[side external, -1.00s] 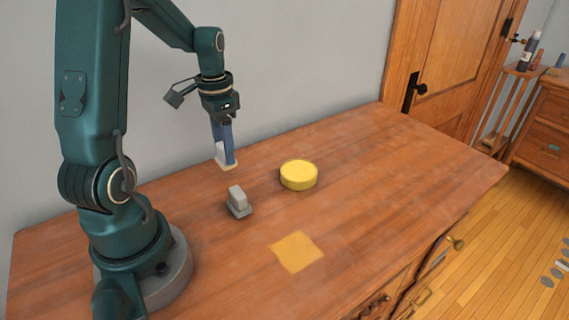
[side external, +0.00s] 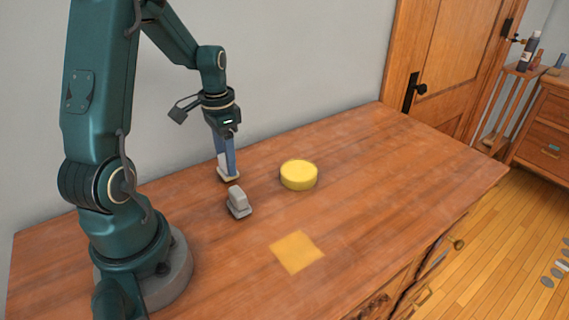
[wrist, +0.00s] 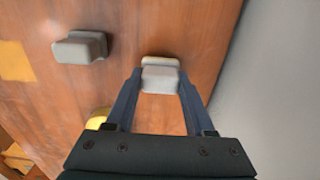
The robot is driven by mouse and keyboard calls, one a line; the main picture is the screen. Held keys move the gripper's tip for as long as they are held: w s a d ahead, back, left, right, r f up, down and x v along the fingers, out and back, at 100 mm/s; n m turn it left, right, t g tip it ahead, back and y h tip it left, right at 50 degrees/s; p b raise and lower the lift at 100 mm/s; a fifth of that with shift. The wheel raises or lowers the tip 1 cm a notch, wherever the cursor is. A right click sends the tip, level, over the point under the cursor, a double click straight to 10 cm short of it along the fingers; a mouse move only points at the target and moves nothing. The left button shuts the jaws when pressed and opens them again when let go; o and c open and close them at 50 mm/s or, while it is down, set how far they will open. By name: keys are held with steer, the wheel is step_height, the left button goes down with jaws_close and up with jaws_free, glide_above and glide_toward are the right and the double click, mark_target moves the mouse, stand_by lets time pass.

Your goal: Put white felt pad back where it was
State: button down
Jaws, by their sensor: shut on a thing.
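A white felt pad (side external: 221,164), a pale block on a wider cream base, is between the fingers of my gripper (side external: 228,168) toward the back of the wooden table. In the wrist view, the white felt pad (wrist: 160,79) sits between both fingertips of my gripper (wrist: 159,84), which is shut on it. The pad is upright, with its base at or just above the tabletop; I cannot tell whether it touches. The fingers hide part of it in the side view.
A similar grey block on a base (side external: 238,202) stands just in front of the held pad, and also shows in the wrist view (wrist: 80,47). A yellow disc (side external: 298,175) lies to the right. A flat yellow square (side external: 297,252) marks the front. The table's (side external: 400,170) right side is clear.

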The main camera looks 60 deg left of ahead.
steer(key=shift+f, duration=0.55)
steer(key=shift+c, duration=0.9)
jaws_free()
steer(key=shift+r, duration=0.1)
step_height(320, 180, up, 5)
steer(key=shift+f, duration=0.2)
steer(key=w+d+r+m+t+y, duration=0.1)
steer(key=d+r+m+t, duration=0.25)
steer(key=d+r, duration=0.65)
steer(key=s+d+n+t+h, duration=0.1)
steer(key=s+d+n+t, duration=0.1)
steer(key=s+d, duration=0.5)
steer(key=shift+d+f+n, duration=0.45)
steer(key=shift+d+n, duration=0.25)
steer(key=shift+n, duration=0.05)
